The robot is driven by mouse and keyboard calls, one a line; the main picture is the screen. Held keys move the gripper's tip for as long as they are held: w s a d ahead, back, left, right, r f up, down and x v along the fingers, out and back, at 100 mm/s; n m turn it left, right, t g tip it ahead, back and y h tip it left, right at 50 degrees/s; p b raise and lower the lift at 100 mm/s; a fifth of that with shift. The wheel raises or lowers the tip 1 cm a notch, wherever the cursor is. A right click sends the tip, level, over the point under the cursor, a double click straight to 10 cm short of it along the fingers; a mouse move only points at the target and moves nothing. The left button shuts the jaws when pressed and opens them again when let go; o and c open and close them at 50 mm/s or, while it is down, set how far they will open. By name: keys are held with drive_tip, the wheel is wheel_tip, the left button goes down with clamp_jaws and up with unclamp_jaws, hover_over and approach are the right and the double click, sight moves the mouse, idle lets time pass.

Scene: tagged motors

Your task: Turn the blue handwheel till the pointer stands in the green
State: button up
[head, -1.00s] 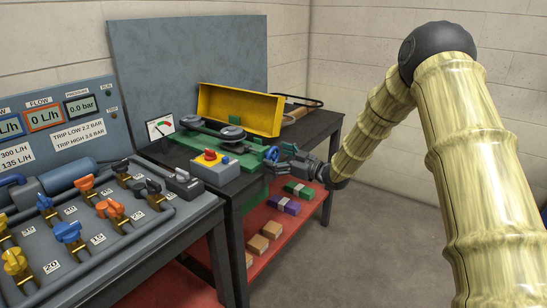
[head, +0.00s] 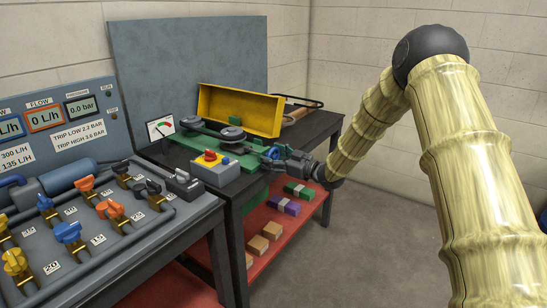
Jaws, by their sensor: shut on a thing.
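The blue handwheel (head: 270,154) sits at the right front end of the green machine bed (head: 184,141) on the dark bench. My gripper (head: 276,153) reaches in from the right and is shut on the handwheel, hiding part of it. A dial gauge (head: 160,129) with a white face stands at the left end of the bed, with red and green marks on its scale. Its pointer is too small here for me to tell where it stands.
A grey switch box with a red knob (head: 213,160) stands just left of the handwheel. A yellow guard (head: 240,110) rises behind. The valve bench (head: 110,220) fills the lower left. A red lower shelf (head: 262,258) holds small blocks. Floor at right is clear.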

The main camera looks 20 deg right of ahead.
drive_tip(key=shift+r+m+p, duration=0.15)
drive_tip(key=shift+m+p, duration=0.15)
drive_tip(key=shift+p, duration=0.15)
drive_tip(key=m+p, duration=0.2)
drive_tip(key=shift+d+m+p, duration=0.1)
drive_tip(key=shift+m+p, duration=0.2)
drive_tip(key=shift+p, duration=0.1)
drive_tip(key=shift+m+p, duration=1.05)
drive_tip(key=shift+m, duration=0.35)
drive_tip(key=o, duration=1)
drive_tip(key=shift+d, duration=0.1)
drive_tip(key=shift+o, duration=0.2)
drive_tip(key=v, duration=1.1)
drive_tip(key=shift+s+d, duration=0.3)
